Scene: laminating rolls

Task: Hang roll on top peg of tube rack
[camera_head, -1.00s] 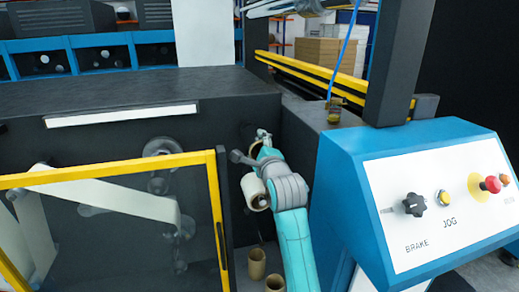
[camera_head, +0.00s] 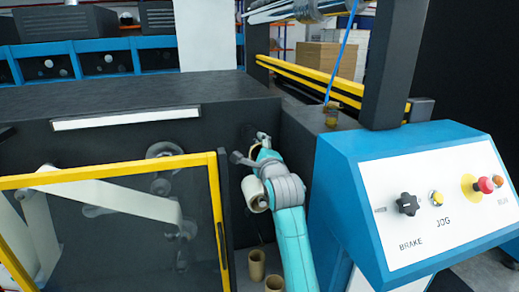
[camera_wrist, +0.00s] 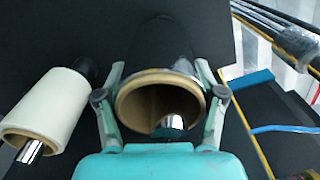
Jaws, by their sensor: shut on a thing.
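In the wrist view my gripper (camera_wrist: 160,72) is shut on a dark roll (camera_wrist: 163,50) with a brown cardboard core, one finger on each side. A shiny peg end (camera_wrist: 172,124) shows inside the core's open end, low in the opening, so the core is around the peg. A cream roll (camera_wrist: 50,100) sits to the left on another peg with a chrome tip (camera_wrist: 30,150). In the head view my gripper (camera_head: 261,140) is at the dark machine front, above the cream roll (camera_head: 254,193). The held roll is hard to make out there.
Two brown cardboard tubes (camera_head: 257,265) stand low beside my arm. A yellow-framed guard door (camera_head: 215,200) is close on the left. The blue control console (camera_head: 335,150) is close on the right.

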